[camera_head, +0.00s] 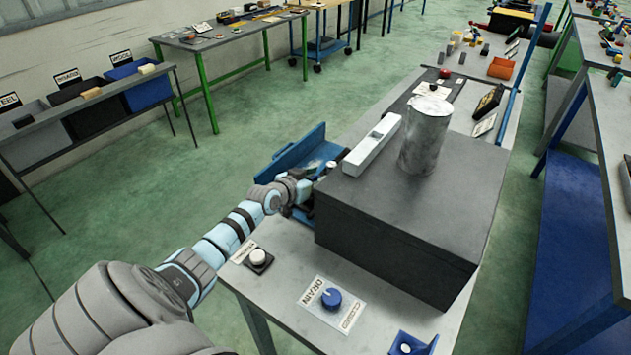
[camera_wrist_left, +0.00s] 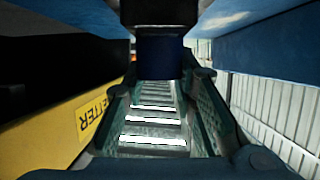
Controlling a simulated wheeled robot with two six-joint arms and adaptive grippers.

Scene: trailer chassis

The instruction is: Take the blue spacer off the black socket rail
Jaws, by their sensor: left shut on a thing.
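My left gripper (camera_head: 303,197) reaches in at the left side of the large black box, where its fingertips are mostly hidden in the head view. In the left wrist view, the two dark green fingers of my left gripper (camera_wrist_left: 159,85) close around a dark blue block (camera_wrist_left: 160,56), which looks like the blue spacer. The spacer touches a black piece (camera_wrist_left: 158,12) at the top of the picture, which may be the black socket rail. I cannot tell whether the spacer is still seated on it. In the head view I cannot make out the spacer or rail.
The black box (camera_head: 400,215) carries a white bar (camera_head: 372,143) and a metal cylinder (camera_head: 425,137). A blue bracket (camera_head: 305,150) stands beside it. A blue DRAIN knob (camera_head: 331,298) and a white button (camera_head: 258,257) are at the table's near end. A yellow panel (camera_wrist_left: 60,130) is close by.

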